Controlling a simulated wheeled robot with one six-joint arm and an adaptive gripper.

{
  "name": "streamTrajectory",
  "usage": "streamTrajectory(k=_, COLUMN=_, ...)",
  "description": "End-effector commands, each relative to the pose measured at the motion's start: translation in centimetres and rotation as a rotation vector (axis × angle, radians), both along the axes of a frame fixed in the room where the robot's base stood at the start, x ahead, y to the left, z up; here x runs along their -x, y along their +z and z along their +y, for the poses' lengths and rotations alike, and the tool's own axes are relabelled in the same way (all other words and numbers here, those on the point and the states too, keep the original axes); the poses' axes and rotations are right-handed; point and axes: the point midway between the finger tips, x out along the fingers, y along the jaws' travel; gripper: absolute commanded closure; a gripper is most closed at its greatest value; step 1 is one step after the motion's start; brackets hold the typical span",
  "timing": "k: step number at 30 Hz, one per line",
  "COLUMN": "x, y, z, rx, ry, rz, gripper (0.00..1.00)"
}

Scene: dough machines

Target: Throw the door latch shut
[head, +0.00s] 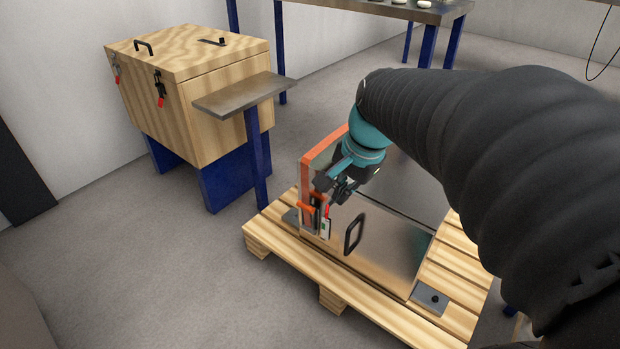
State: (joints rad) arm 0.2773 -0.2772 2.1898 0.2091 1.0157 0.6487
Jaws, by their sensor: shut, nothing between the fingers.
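A metal machine door (378,250) with a black pull handle (354,234) faces the front of a low machine on a pallet. The door latch (318,217) sits at the door's left edge, by an orange frame post, and shows red and dark parts. My gripper (333,198) is shut and empty, just above and at the latch. Whether its fingers touch the latch cannot be told. My gripper and wrist hide part of the machine's top. Whether the latch is thrown is too small to tell.
The machine stands on a wooden pallet (283,240) with a grey bracket (430,298) at front right. A wooden box (185,85) with red-tipped latches stands on blue legs at left, with a metal shelf (243,94) beside it. The floor at front left is clear.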

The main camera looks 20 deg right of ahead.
Motion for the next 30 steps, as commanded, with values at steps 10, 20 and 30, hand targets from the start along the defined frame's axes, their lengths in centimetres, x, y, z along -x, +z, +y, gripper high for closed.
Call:
streamTrajectory(k=10, x=-7.4, y=-6.6, z=-8.2, rx=-0.302, ry=-0.673, rz=0.211, gripper=1.0)
streamTrajectory(k=20, x=-9.7, y=-9.8, z=-12.0, rx=-0.425, ry=-0.951, rz=0.303, gripper=1.0)
streamTrajectory(k=30, x=-10.4, y=-14.0, z=-10.6, rx=-0.427, ry=-0.956, rz=0.309, gripper=1.0)
